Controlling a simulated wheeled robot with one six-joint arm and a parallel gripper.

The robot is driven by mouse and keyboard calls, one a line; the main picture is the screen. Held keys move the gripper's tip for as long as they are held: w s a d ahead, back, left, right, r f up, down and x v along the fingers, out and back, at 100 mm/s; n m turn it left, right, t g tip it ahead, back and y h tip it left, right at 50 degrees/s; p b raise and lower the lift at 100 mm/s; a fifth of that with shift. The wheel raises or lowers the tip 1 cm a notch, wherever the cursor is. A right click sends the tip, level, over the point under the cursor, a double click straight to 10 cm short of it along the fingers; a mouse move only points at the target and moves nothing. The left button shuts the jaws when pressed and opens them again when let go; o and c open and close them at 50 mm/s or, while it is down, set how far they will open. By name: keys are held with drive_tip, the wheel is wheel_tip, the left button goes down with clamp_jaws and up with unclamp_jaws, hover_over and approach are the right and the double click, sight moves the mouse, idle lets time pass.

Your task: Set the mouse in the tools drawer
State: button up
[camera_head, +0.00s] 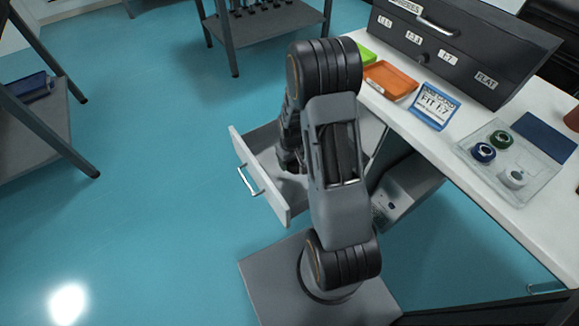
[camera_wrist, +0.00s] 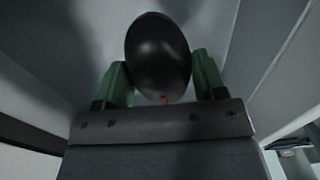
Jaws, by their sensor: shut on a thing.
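The mouse (camera_wrist: 158,55) is a black, rounded oval in the wrist view. My gripper (camera_wrist: 160,80) is shut on it, with a green finger pressed against each side. In the head view, an open drawer (camera_head: 268,200) with a pale front and a silver handle sticks out from under the white worktop. My arm reaches down over this drawer, and my wrist is at or inside its opening. The arm hides the mouse and much of the drawer's inside in the head view. I cannot tell whether the mouse touches the drawer floor.
On the white worktop (camera_head: 470,205) are an orange tray (camera_head: 388,80), a blue-framed sign (camera_head: 435,106), a clear tray (camera_head: 540,180) with tape rolls and a dark labelled case (camera_head: 460,45).

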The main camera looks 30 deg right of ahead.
drive_tip(key=w+f, duration=0.2)
drive_tip(key=w+f+b, duration=0.1)
drive_tip(key=shift+d+f, duration=0.3)
drive_tip(key=shift+f, duration=0.1)
drive_tip(key=shift+w+f+b, duration=0.15)
drive_tip(key=shift+f+b, duration=0.25)
drive_tip(key=shift+f, duration=0.45)
drive_tip(key=shift+w+f+b, duration=0.1)
drive_tip(key=shift+f+b, duration=0.3)
drive_tip(key=shift+f, duration=0.45)
drive_tip(key=shift+f, duration=0.2)
drive_tip(key=o, duration=0.9)
drive_tip(key=shift+o, duration=0.2)
drive_tip(key=shift+r, duration=0.1)
